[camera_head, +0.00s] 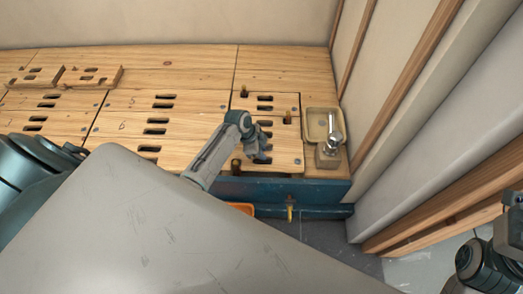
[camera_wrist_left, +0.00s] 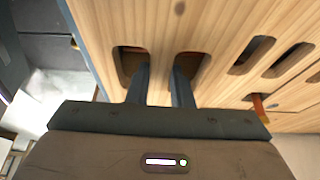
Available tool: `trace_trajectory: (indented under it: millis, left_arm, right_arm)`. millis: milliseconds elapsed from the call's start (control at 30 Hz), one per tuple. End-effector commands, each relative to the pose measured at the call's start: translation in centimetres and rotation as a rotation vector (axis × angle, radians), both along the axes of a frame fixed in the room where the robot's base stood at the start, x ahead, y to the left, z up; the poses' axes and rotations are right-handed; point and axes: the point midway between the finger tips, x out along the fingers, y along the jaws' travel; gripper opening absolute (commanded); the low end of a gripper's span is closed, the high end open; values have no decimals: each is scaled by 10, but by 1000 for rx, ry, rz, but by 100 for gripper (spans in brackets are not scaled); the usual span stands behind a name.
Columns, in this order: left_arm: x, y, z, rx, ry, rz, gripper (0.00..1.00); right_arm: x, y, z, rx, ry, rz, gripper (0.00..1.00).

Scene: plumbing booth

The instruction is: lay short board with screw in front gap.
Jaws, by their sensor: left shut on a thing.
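A short light-wood board (camera_head: 286,147) with slots and a small screw dot lies at the front right of the wooden deck. My left gripper (camera_head: 261,155) is over its left part. In the left wrist view, the two fingers of my left gripper (camera_wrist_left: 160,80) reach into two neighbouring slots of the board (camera_wrist_left: 150,22) and are shut on the wood between them. The arm and gripper hide part of the board's left side, and I cannot tell whether it lies fully flat. Part of my right arm shows at the lower right; its fingertips are not clear.
A slotted board (camera_head: 283,101) lies just behind. Two loose boards (camera_head: 93,76) lie at the back left. A tan tray (camera_head: 313,119) and a metal faucet on a block (camera_head: 328,156) stand right of the boards. A blue beam (camera_head: 320,190) runs along the front edge.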

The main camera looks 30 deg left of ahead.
Motion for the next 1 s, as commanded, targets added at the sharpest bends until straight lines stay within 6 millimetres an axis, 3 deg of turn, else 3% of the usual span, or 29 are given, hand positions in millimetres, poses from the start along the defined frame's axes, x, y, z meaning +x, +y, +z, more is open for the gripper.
trace_trajectory:
  millis: [1000]
  left_arm:
    - [1, 0, -21, -1, 0, 1, 0]
  right_arm:
    - [1, 0, -12, -2, 11, 0, 45]
